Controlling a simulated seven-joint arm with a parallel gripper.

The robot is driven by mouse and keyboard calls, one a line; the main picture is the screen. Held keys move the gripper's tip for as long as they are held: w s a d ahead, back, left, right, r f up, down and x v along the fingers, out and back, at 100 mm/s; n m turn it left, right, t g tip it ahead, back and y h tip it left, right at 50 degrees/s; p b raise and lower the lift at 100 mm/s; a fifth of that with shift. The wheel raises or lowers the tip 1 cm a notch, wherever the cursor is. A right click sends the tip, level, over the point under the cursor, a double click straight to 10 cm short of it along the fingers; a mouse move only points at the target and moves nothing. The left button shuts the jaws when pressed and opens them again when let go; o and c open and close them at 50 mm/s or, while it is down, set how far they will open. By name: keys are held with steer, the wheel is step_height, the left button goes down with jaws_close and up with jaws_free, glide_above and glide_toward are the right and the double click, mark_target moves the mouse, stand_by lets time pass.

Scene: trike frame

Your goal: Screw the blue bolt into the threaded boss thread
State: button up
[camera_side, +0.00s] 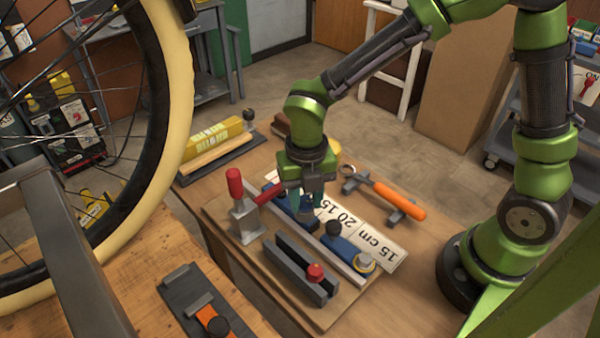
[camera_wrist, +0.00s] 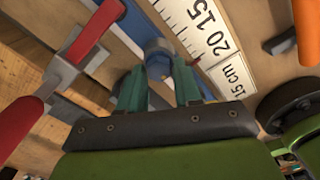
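My gripper (camera_side: 307,208) points down over the wooden fixture board in the side view. In the wrist view its two teal fingers (camera_wrist: 160,75) stand apart. A rounded blue piece with a grey face (camera_wrist: 156,46) shows at and between their tips. It may be the blue bolt, but I cannot tell whether the fingers grip it. In the side view the fingers hide most of this spot. A blue bar (camera_side: 345,250) lies to the right, with a silver ring-like piece (camera_side: 363,262) at its near end. I cannot tell for sure which part is the threaded boss.
A red-handled toggle clamp (camera_side: 245,215) stands close left of my gripper. A grey slotted block with a red knob (camera_side: 300,268) is in front. A white ruler strip (camera_side: 380,250) and an orange-handled tool (camera_side: 398,200) lie right. A large wheel (camera_side: 170,80) fills the left foreground.

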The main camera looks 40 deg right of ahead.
steer(key=shift+c, duration=1.3)
steer(key=shift+m, duration=0.9)
steer(key=shift+w+m, duration=0.1)
steer(key=shift+m, duration=0.7)
steer(key=shift+a+m, duration=0.1)
steer(key=shift+m, duration=0.8)
steer(key=shift+m, duration=0.8)
